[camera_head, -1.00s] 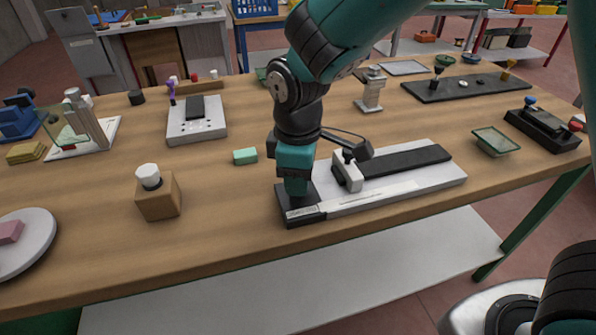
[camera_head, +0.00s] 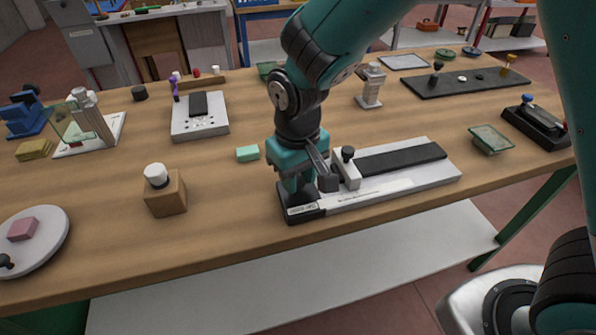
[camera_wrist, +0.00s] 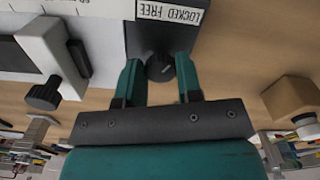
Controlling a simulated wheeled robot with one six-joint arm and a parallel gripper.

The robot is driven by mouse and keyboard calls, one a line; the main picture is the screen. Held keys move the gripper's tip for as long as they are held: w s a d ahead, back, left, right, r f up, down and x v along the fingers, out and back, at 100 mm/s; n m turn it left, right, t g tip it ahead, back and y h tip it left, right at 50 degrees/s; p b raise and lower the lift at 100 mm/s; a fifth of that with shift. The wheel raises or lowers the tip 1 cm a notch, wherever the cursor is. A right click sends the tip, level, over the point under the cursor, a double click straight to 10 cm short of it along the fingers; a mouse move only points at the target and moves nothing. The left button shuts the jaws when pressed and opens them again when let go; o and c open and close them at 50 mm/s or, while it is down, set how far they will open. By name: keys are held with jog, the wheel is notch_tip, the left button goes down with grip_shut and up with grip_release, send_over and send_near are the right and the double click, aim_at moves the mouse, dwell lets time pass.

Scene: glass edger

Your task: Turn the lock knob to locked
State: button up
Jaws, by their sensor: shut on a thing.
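The lock knob (camera_wrist: 160,67) is a small dark round knob with a light pointer mark, on the dark end block of the edger. A white label reading "LOCKED FREE" (camera_wrist: 172,12) sits beside it in the wrist view. My gripper (camera_wrist: 159,68) has its two teal fingers on either side of the knob and is shut on it. In the head view my gripper (camera_head: 296,190) points down at the dark end block (camera_head: 303,212) and hides the knob. The edger's white base (camera_head: 428,185) carries a black strip (camera_head: 400,160) and a white carriage with a black knob (camera_head: 347,168).
A wooden block with a white knob (camera_head: 165,195) stands to the left. A small green block (camera_head: 248,153) lies behind the gripper. A round white plate with a pink block (camera_head: 23,229) is at the far left. Bare tabletop (camera_head: 225,230) lies between the wooden block and the edger.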

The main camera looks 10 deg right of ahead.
jog(key=shift+m, duration=0.4)
jog(key=o, duration=0.9)
jog(key=shift+o, duration=0.2)
notch_tip(320, 180, up, 18)
jog(key=shift+f, duration=0.25)
